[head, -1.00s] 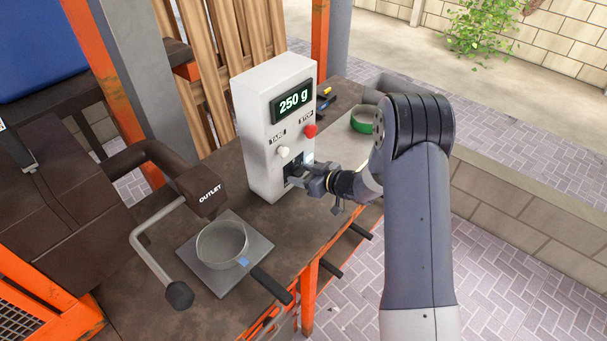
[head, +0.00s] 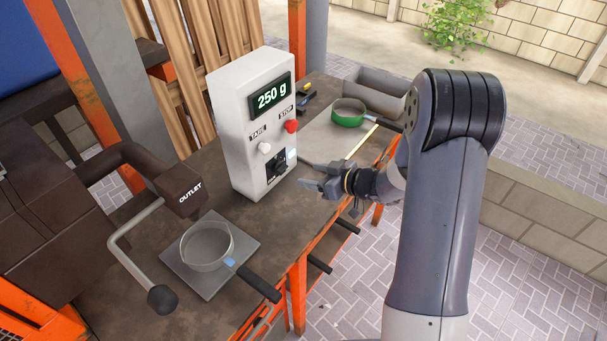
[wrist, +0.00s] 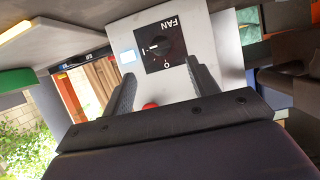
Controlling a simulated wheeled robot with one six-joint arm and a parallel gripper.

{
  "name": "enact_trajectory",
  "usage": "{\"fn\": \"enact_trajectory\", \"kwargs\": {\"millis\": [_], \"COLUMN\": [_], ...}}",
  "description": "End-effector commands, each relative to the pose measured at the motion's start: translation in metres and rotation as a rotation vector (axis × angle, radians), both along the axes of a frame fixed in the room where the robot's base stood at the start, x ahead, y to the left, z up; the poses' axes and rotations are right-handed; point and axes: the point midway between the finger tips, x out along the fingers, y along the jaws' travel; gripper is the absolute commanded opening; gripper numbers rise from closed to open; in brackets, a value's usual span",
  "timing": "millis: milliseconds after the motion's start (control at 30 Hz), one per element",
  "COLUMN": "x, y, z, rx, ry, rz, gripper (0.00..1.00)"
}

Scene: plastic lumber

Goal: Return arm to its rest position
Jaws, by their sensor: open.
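My gripper (head: 312,175) is open and empty in the head view, a little to the right of the white control box (head: 247,115) and apart from it. The box shows "250 g" on its display (head: 270,95). It has a white TARE button (head: 264,148), a red STOP button (head: 290,126) and a black rotary knob (head: 277,167) low on its front. In the wrist view, my two fingers (wrist: 162,90) stand apart, with the FAN knob (wrist: 166,50) beyond them, its pointer near the "I" mark.
A clear-walled pan (head: 207,246) sits on a square plate (head: 180,262) below the OUTLET spout (head: 188,190). A green pan (head: 348,113) and a grey trough-like piece (head: 375,90) stand at the bench's far end. Open space lies right of the bench.

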Motion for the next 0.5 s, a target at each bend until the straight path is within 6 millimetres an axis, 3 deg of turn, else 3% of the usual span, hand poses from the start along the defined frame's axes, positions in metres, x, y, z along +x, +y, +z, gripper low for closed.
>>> {"fn": "enact_trajectory", "kwargs": {"millis": [500], "x": [0.0007], "y": [0.0017], "z": [-0.0005], "rx": [0.0], "ry": [0.001], "rz": [0.002], "gripper": [0.56]}}
